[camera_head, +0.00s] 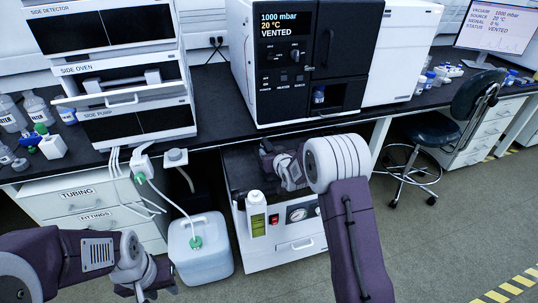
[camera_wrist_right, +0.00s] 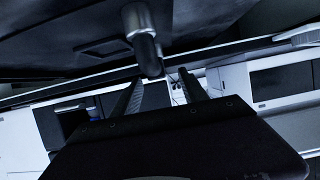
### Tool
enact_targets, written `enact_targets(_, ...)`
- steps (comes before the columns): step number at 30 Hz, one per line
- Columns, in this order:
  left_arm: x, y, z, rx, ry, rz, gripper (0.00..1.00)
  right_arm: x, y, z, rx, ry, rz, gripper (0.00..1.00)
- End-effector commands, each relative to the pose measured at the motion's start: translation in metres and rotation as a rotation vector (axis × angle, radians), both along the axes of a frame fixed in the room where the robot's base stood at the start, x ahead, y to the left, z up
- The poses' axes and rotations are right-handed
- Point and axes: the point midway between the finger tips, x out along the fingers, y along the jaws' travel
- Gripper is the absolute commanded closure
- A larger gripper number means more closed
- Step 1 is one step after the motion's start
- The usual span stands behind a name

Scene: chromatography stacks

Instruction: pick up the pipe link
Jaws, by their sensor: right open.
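A grey metal bent pipe piece, which looks like the pipe link (camera_wrist_right: 144,38), juts from a dark surface at the top of the right wrist view. Its rounded lower end shows between the lines of my right gripper's two fingers (camera_wrist_right: 160,88), nearer the left one. The fingers are apart and I see nothing clamped; whether they touch the pipe I cannot tell. In the head view my right gripper (camera_head: 272,158) is over the dark-topped pump unit under the bench, and the pipe link cannot be made out there. My left gripper (camera_head: 148,284) is low at the left, its jaws unclear.
The pump unit (camera_head: 291,258) has a bottle (camera_head: 257,212) at its front left. A white canister (camera_head: 200,262) with tubing stands beside it. The bench edge (camera_head: 215,143) overhangs behind. A stool (camera_head: 432,132) is at right; the floor (camera_head: 440,240) there is open.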

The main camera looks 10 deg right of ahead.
Motion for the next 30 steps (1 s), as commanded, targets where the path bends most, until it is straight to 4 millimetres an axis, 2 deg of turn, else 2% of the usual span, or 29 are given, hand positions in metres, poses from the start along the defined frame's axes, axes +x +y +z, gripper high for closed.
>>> enact_targets(4, 0.000, 0.000, -0.002, 0.000, 0.000, 0.000, 0.64, 0.006, 0.000, -0.003, -0.001, -0.001, 0.001, 0.49)
enact_targets(12, 0.000, 0.000, -0.010, 0.000, 0.000, 0.000, 0.64, 0.045, -0.004, -0.020, 0.000, -0.002, 0.001, 0.49)
enact_targets(20, 0.000, 0.000, -0.010, 0.000, 0.000, 0.000, 0.64, 0.049, -0.004, -0.020, -0.001, 0.000, 0.001, 0.49)
enact_targets(23, 0.000, 0.000, -0.010, 0.000, 0.000, 0.000, 0.64, 0.049, -0.004, -0.020, -0.001, -0.001, 0.001, 0.74)
enact_targets(24, 0.000, 0.000, -0.010, 0.000, 0.000, 0.000, 0.64, 0.049, -0.004, -0.020, -0.001, -0.001, 0.001, 0.85)
enact_targets(26, 0.000, 0.000, -0.010, 0.000, 0.000, 0.000, 0.64, 0.049, -0.004, -0.020, -0.001, -0.001, 0.001, 1.00)
enact_targets(30, 0.000, 0.000, -0.010, 0.000, 0.000, 0.000, 0.64, 0.049, -0.004, -0.019, 0.000, -0.003, 0.001, 1.00)
